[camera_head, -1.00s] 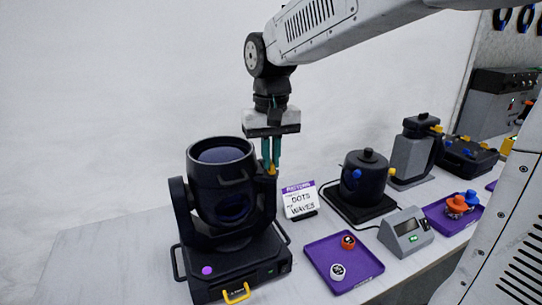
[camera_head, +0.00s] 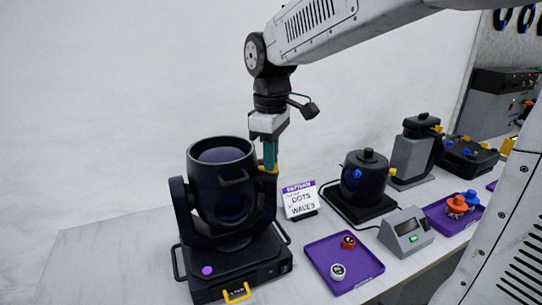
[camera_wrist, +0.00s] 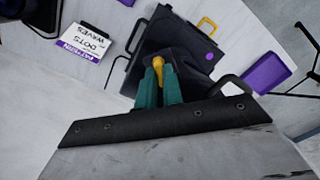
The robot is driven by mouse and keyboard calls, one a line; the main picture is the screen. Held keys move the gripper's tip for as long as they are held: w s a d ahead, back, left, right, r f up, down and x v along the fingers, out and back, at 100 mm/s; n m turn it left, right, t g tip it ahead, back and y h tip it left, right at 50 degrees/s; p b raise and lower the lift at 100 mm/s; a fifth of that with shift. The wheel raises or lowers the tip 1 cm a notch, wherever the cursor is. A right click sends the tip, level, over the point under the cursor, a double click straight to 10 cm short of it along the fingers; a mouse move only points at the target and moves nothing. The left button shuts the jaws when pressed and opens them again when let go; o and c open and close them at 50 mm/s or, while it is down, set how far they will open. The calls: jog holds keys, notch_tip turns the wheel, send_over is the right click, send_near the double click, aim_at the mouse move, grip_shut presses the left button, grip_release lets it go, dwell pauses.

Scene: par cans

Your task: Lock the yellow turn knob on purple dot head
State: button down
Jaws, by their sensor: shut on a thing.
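The purple dot head (camera_head: 222,200) is a black moving light with a round barrel in a yoke, on a base with a purple dot (camera_head: 207,270) at its front left. The yellow turn knob (camera_wrist: 157,65) sits on top of the yoke's right arm; a bit of it shows in the head view (camera_head: 270,170). My gripper (camera_wrist: 159,83) points straight down with teal fingers, one on each side of the knob, and is shut on it. In the head view my gripper (camera_head: 270,158) is seen edge-on, and the fingers hide most of the knob.
A card reading DOTS and WAVES (camera_head: 300,200) stands just right of the head. A purple tray (camera_head: 343,262) holds a red and a white knob-like piece. A dark pot-shaped unit (camera_head: 365,180), a grey meter (camera_head: 406,233) and another purple tray (camera_head: 437,217) stand farther right.

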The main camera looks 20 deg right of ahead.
jog(key=shift+n, duration=0.9)
jog(key=c, duration=1.5)
grip_release()
jog(key=shift+d, duration=0.1)
jog(key=shift+c, duration=0.2)
jog(key=shift+r, duration=0.15)
notch_tip(320, 180, up, 8)
jog(key=shift+f, duration=0.2)
